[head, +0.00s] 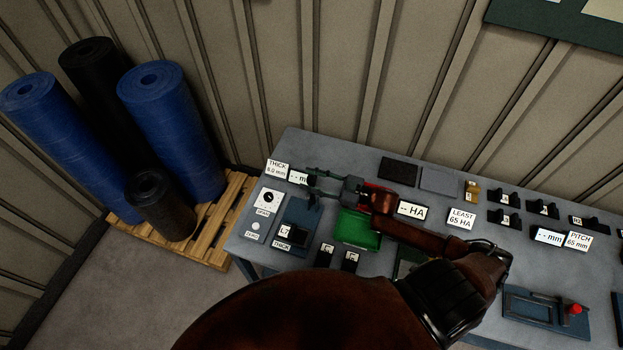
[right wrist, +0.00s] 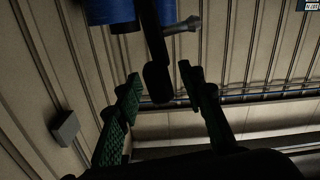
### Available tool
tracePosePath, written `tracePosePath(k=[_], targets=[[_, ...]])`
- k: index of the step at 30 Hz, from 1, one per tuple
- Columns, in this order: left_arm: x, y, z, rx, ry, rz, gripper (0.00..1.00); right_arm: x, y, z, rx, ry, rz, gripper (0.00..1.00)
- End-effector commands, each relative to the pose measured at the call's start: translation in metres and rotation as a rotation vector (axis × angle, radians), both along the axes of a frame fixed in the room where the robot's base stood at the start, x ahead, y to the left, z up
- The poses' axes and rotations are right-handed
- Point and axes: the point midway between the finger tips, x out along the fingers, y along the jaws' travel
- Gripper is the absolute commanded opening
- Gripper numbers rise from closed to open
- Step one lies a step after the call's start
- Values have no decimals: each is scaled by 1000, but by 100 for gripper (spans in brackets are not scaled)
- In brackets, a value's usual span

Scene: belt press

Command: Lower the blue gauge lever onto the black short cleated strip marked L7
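The thickness gauge (head: 296,222) is a blue-grey block at the left end of the bench. A black strip (head: 291,241) with a white L7 tag lies on its base. My right gripper (head: 316,182) is over the back of the gauge, fingers apart. It partly hides that area, and I cannot clearly make out the blue lever in the head view. In the right wrist view, a dark round-ended bar (right wrist: 157,80) reaches between the two open fingers (right wrist: 160,85), apart from both. I cannot tell whether it is the lever. My left gripper is out of view.
A green tray (head: 357,230) sits right of the gauge. Two more tagged black strips (head: 349,261) lie in front of it. Several small strips and a red-knobbed device (head: 574,310) occupy the bench's right. Blue and black rolls (head: 160,100) stand on a pallet at left.

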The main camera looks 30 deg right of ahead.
Motion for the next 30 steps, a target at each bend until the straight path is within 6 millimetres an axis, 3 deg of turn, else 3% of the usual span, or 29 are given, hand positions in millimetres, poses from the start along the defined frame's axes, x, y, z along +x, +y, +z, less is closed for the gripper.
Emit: tracePosePath(k=[3, 18, 30], targets=[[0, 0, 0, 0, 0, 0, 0, 0, 0, 0, 1, -1, 0, 36], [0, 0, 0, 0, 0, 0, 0, 0, -1, 1, 2, 0, -1, 1], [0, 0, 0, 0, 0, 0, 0, 0, -1, 1, 1, -2, -1, 0]])
